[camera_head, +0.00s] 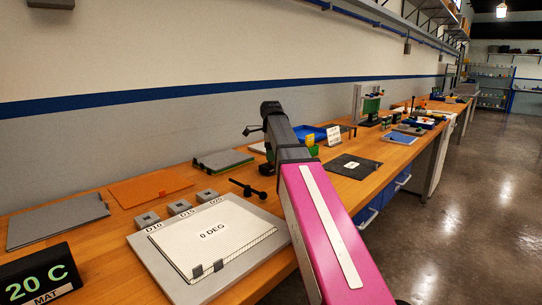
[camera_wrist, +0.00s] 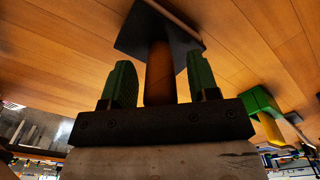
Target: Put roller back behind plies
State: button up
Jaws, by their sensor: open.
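The ply stack (camera_head: 212,232), a white sheet marked 0 DEG, lies on a grey board held by small dark clips. A black T-shaped tool (camera_head: 247,189), which looks like the roller, lies just behind the board's right back corner. In the wrist view my gripper (camera_wrist: 160,65) is open. Its green-tipped fingers stand on either side of a brown cylinder (camera_wrist: 159,75) joined to a dark flat block (camera_wrist: 150,28). A gap shows on both sides of the cylinder. I cannot tell whether this is the roller. My fingers are hidden in the head view.
Grey blocks (camera_head: 180,208) marked D10, D15 and D20 line the board's back edge. An orange sheet (camera_head: 150,188) and grey sheets (camera_head: 58,220) lie behind. A 20 C mat display (camera_head: 42,276) stands front left. A black mat (camera_head: 352,166) and blue tray (camera_head: 308,133) lie right.

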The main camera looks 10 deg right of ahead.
notch_tip(320, 180, up, 11)
jog(key=shift+f, duration=0.15)
jog(key=shift+r, duration=0.6)
